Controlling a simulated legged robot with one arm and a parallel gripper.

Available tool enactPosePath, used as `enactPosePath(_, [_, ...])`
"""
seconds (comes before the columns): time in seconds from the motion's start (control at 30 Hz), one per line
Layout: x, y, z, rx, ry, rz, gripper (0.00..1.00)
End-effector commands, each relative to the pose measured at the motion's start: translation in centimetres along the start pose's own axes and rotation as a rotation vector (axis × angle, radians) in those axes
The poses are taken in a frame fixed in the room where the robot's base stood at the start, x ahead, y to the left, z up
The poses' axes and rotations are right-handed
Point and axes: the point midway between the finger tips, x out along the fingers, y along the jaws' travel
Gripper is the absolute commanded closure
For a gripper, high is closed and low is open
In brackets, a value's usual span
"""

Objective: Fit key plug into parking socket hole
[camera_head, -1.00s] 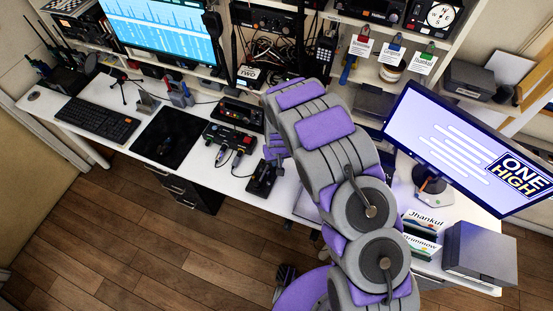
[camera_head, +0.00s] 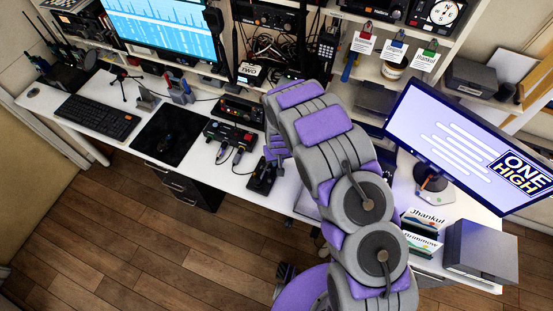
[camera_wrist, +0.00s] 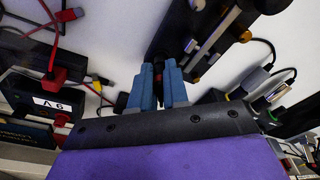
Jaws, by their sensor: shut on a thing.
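My gripper (camera_wrist: 158,88) shows in the wrist view, its two blue-grey fingers close together over the white desk. It is shut on a small dark piece with a reddish spot, mostly hidden between the fingers; this appears to be the key plug. A black device (camera_wrist: 205,35) with pale and brass-coloured parts lies just beyond and right of the fingertips. I cannot make out which opening is the parking socket hole. In the head view, my purple gripper (camera_head: 275,147) is partly hidden behind my arm, over the desk, and what it holds is not visible there.
A red plug (camera_wrist: 58,75) and loose cables are at the left. The head view shows a control box (camera_head: 230,135), a black mat (camera_head: 168,135) and a tilted monitor (camera_head: 465,145).

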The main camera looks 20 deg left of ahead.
Motion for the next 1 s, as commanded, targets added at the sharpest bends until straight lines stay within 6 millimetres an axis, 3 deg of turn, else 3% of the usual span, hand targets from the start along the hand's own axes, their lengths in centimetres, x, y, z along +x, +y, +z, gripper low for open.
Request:
enactPosePath(0.33, [0.1, 0.0, 0.1, 0.0, -0.002, 0.001, 0.55])
enactPosePath(0.67, [-0.3, -0.1, 0.0, -0.001, -0.002, 0.002, 0.55])
enactPosePath(0.77, [-1.3, -0.1, 0.0, 0.0, -0.001, 0.002, 0.55])
enactPosePath(1.0, [-5.6, 0.0, -0.2, 0.0, 0.004, 0.002, 0.55])
